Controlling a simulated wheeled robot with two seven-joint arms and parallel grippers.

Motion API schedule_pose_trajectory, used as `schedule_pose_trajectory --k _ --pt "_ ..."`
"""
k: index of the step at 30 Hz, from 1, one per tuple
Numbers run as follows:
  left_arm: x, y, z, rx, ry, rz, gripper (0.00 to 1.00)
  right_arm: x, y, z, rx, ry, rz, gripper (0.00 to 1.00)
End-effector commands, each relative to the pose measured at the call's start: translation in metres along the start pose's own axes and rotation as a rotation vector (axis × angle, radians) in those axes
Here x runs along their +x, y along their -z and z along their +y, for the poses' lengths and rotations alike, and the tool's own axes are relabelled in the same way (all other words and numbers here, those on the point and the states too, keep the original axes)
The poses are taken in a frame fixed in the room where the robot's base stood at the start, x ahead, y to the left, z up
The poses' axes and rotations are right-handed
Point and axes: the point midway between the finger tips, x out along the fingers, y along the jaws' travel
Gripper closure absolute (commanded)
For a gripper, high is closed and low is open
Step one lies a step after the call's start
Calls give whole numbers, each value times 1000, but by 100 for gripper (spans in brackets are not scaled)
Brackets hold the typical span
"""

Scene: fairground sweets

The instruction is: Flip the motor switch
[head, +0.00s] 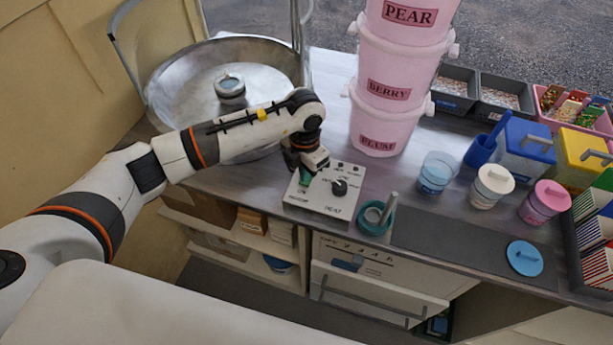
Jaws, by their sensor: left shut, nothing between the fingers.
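A pale control panel (323,205) lies on the counter in front of the metal bowl, with a black knob (340,187), printed labels and small indicator marks. My left gripper (304,180) is over the panel's left part, pointing down, its fingers shut with nothing held. A green part shows at its fingertips. The motor switch is not clearly visible; the gripper hides that part of the panel. I cannot tell whether the fingers touch it. My right gripper is not in view.
A large metal bowl (165,90) with a central head (230,88) stands behind my left arm. Pink stacked buckets (378,115) stand behind the panel. A teal cup (374,218) with a grey handle is close to the panel's right. A dark mat (440,243) lies further right.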

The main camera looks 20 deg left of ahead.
Motion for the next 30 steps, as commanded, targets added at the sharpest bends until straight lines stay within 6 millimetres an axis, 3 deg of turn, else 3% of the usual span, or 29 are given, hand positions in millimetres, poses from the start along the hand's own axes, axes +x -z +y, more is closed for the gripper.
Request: schedule_pose_trajectory --k 30 --pt "15 0 0 -1 0 0 100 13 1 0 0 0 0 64"
